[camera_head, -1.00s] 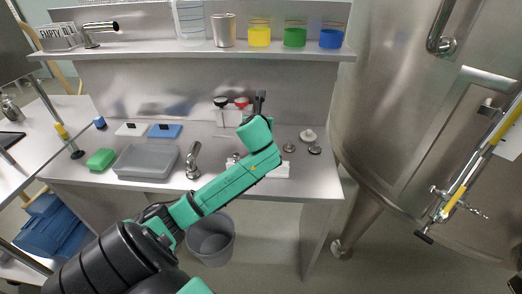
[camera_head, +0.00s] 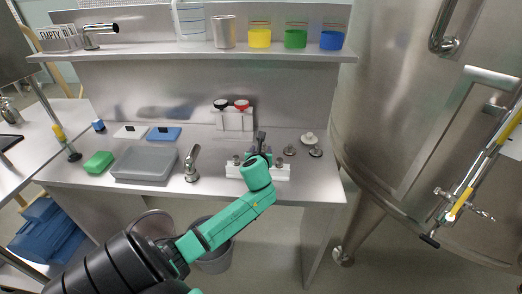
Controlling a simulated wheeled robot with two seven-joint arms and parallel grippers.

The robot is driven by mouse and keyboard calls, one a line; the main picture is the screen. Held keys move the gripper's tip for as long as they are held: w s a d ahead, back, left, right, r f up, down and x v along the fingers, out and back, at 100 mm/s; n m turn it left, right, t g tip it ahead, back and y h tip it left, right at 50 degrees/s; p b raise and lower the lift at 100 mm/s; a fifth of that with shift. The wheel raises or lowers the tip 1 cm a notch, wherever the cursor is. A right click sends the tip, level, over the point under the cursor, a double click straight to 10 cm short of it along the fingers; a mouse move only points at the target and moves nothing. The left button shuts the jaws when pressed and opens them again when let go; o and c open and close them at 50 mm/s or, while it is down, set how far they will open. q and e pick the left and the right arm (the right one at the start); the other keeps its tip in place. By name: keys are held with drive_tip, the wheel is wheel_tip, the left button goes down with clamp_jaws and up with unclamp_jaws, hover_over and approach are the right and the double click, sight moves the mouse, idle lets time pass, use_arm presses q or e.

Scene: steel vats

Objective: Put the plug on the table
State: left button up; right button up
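The steel table (camera_head: 330,190) is in the middle of the head view. A low white holder (camera_head: 282,173) near its front edge carries small metal pieces, with one metal piece (camera_head: 278,162) showing beside my wrist. Two small metal pieces, one (camera_head: 289,150) and another (camera_head: 315,151), stand on the table at the right, beside a white-topped piece (camera_head: 308,138). I cannot tell which of these is the plug. My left gripper (camera_head: 262,138) is above and behind the holder, partly hidden by its wrist; its finger state is unclear. My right gripper is out of view.
A grey tray (camera_head: 145,162), green sponge (camera_head: 98,162) and metal tap (camera_head: 192,163) are left on the table. A white stand (camera_head: 234,120) with black and red tops is at the back. The shelf (camera_head: 200,54) overhangs it. A large vat (camera_head: 400,110) stands right.

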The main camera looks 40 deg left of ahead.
use_arm(q)
drive_tip(key=shift+r, duration=0.2)
drive_tip(key=p+v, duration=0.1)
drive_tip(key=v, duration=1.1)
drive_tip(key=shift+d+f, duration=0.15)
